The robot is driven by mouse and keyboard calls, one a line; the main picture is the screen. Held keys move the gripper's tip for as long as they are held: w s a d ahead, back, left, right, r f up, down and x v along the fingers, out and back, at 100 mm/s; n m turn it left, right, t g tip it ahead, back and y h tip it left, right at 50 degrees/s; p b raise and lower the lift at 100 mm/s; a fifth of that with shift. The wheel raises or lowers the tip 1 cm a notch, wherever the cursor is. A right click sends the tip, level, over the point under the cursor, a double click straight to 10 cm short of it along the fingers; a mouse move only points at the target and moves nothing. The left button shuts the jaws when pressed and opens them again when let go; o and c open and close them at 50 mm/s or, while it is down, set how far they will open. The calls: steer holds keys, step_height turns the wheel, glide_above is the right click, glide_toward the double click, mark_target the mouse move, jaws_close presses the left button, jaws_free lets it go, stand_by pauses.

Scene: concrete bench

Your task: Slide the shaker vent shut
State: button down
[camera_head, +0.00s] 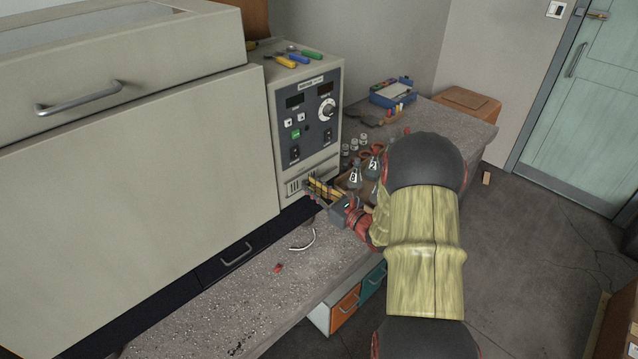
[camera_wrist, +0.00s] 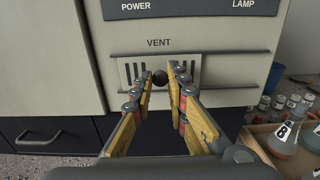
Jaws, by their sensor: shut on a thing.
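The shaker (camera_head: 312,115) is a beige box with a dark control panel, standing on the bench. Its vent (camera_head: 297,184) is low on the front. In the wrist view the vent plate (camera_wrist: 128,70), under the word VENT, shows dark upright slots left and right of a round black knob (camera_wrist: 160,78). My gripper (camera_head: 311,186) reaches the vent from the right. In the wrist view the yellow-sided fingers of my gripper (camera_wrist: 161,76) stand on either side of the knob, shut on it. The fingers hide part of the slots.
Screwdrivers (camera_head: 299,58) lie on top of the shaker. A large beige cabinet (camera_head: 140,170) stands on the left. A curved white piece (camera_head: 303,241) lies on the bench in front.

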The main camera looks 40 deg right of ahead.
steer(key=shift+a, duration=0.15)
steer(key=c, duration=1.7)
jaws_free()
steer(key=shift+a, duration=0.1)
steer(key=shift+c, duration=0.2)
steer(key=s+d, duration=0.1)
steer(key=s, duration=1.1)
